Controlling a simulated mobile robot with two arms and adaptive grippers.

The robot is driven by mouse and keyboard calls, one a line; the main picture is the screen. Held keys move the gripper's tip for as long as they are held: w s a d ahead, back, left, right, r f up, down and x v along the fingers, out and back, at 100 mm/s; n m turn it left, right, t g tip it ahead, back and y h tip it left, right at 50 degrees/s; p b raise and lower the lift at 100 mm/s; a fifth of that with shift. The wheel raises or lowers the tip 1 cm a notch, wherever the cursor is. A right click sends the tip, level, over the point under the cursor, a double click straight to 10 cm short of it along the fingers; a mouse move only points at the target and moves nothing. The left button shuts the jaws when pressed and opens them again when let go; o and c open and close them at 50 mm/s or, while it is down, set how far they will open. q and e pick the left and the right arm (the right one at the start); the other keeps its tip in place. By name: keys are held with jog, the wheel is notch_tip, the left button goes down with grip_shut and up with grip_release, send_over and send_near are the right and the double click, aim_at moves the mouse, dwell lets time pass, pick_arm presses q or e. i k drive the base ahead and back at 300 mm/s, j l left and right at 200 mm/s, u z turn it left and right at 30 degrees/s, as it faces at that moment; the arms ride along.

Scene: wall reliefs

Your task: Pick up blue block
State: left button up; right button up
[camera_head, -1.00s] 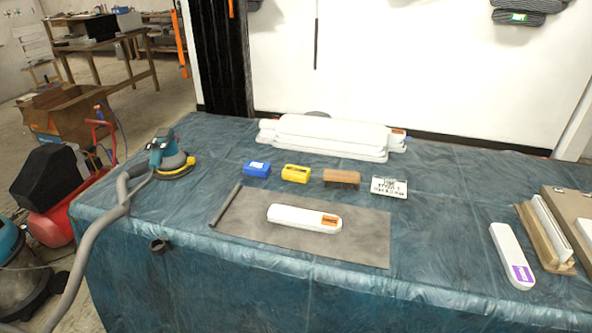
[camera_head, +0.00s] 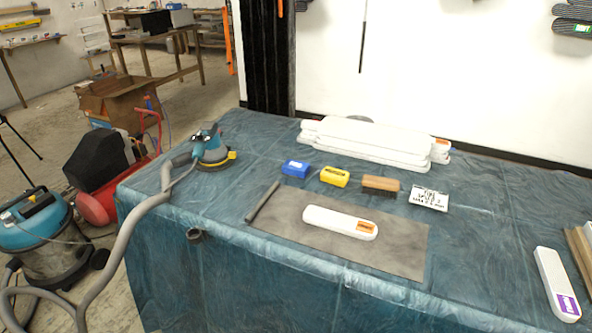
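The blue block (camera_head: 296,168) is a small block with a white label on top. It lies on the blue plastic-covered table (camera_head: 480,240), left of a yellow block (camera_head: 334,176). It stands apart from its neighbours, behind the dark grey mat. Neither of my grippers is in view, and nothing touches the blue block.
A brown brush-like block (camera_head: 380,184) and a white lettered card (camera_head: 429,199) continue the row. A white relief piece (camera_head: 340,222) lies on the grey mat (camera_head: 400,258). White pieces (camera_head: 370,138) are stacked behind. A sander (camera_head: 210,150) with a hose stands left.

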aim_at(296, 169)
jog(key=i+l+z, duration=0.1)
jog(key=z, duration=0.35)
jog(key=i+z, duration=0.4)
jog(key=k, duration=0.05)
